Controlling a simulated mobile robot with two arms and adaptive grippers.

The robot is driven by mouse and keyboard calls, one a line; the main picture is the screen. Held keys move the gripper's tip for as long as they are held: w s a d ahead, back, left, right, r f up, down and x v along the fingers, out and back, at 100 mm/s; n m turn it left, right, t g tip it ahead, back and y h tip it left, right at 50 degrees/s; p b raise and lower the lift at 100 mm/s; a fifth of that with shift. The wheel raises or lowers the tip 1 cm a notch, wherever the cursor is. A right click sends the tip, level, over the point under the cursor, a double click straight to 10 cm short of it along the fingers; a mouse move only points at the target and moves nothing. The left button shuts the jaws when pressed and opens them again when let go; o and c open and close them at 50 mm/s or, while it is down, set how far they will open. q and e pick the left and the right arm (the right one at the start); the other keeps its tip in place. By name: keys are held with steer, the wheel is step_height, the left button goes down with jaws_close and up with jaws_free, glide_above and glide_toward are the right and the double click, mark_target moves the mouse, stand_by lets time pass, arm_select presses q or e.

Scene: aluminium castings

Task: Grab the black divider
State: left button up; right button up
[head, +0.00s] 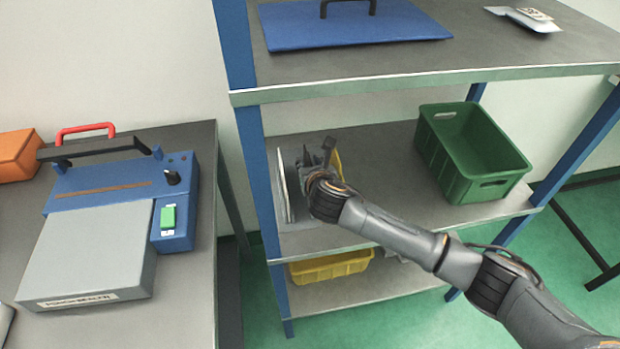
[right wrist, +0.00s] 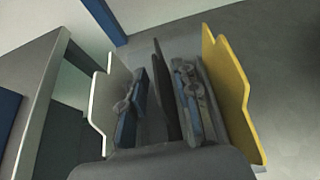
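The black divider (right wrist: 164,92) stands upright on the shelf between a white divider (right wrist: 103,95) and a yellow divider (right wrist: 232,90). My right gripper (right wrist: 163,98) has its fingers apart, one on each side of the black divider. A gap shows between the divider and the left finger; the right finger is close to it, and I cannot tell if they touch. In the head view my right gripper (head: 318,165) is over the middle shelf, beside the white divider (head: 284,185). It mostly hides the black divider there. My left gripper is out of view.
A green crate (head: 465,150) stands at the right of the middle shelf (head: 385,165). A blue shelf post (head: 255,150) is close on the left. The upper shelf (head: 400,55) overhangs. A yellow bin (head: 330,267) is below. A blue sealing machine (head: 110,190) sits on the left table.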

jaws_close()
